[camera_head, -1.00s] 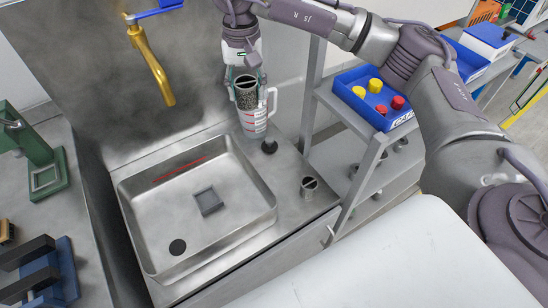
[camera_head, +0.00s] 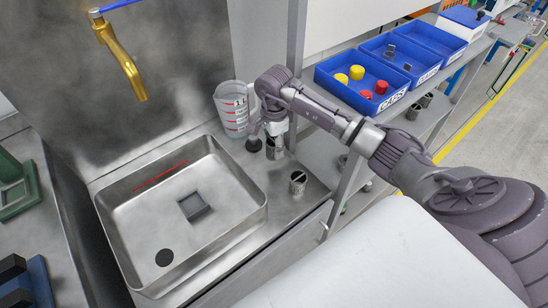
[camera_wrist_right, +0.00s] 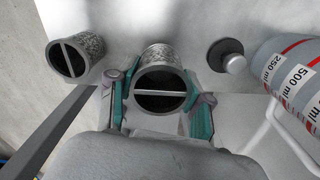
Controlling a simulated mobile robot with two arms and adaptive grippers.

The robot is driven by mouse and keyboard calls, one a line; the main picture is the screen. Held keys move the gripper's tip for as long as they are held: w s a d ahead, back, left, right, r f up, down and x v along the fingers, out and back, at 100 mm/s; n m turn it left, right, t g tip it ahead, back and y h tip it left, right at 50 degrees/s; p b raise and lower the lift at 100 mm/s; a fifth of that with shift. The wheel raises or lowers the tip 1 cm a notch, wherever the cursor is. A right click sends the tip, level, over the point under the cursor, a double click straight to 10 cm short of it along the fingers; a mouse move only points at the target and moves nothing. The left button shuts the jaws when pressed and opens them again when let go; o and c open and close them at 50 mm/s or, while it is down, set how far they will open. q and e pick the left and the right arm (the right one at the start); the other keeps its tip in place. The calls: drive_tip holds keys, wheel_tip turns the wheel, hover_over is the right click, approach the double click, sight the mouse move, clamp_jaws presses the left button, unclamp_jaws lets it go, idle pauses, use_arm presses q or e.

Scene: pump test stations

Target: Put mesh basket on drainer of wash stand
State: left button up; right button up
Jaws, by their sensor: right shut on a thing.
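My right gripper (camera_head: 274,137) is shut on a mesh basket (camera_head: 274,150), a small metal mesh cylinder with a bar across its open top. In the right wrist view this basket (camera_wrist_right: 162,72) sits upright between the teal fingers (camera_wrist_right: 160,98). It is at or just above the drainer (camera_head: 262,181) of the wash stand, right of the sink; I cannot tell whether it touches. A second mesh basket (camera_head: 297,182) stands on the drainer nearer the front edge, and shows at left in the wrist view (camera_wrist_right: 76,55). My left gripper is not in view.
A measuring jug (camera_head: 232,110) and a black knob (camera_head: 254,144) are close to the held basket. The sink basin (camera_head: 225,225) lies to the left, under a brass tap (camera_head: 122,57). A shelf with blue bins (camera_head: 345,95) stands to the right.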

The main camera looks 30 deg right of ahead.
wheel_tip(320, 180, down, 5)
drive_tip(key=b, duration=0.2)
drive_tip(key=shift+b, duration=0.35)
drive_tip(key=shift+f, duration=0.15)
drive_tip(key=o, duration=1.3)
drive_tip(key=shift+c, duration=0.2)
wheel_tip(320, 180, up, 12)
drive_tip(key=p, duration=0.8)
drive_tip(key=shift+r, duration=0.25)
